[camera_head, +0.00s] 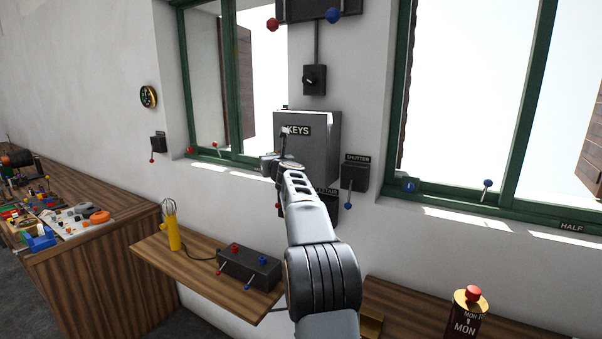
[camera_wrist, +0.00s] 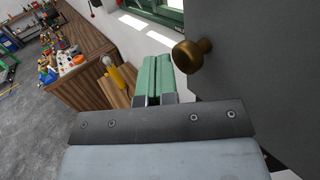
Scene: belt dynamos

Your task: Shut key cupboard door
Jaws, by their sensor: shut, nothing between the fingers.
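The key cupboard (camera_head: 322,150) is a grey box on the wall between the two windows, with a KEYS label on its front. I cannot tell for sure from the head view how far its door stands open. In the wrist view the dark grey door (camera_wrist: 265,75) fills the right side, with a brass knob (camera_wrist: 192,55) on it. My gripper (camera_head: 284,132) is at the left part of the cupboard front and partly covers it. Its green fingers (camera_wrist: 158,75) are shut and empty, just left of the knob, with no clear contact visible.
A SHUTTER box (camera_head: 356,174) with a blue-tipped lever sits close right of the cupboard. A switch box (camera_head: 314,80) is above. A cluttered bench (camera_head: 95,262) stands left.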

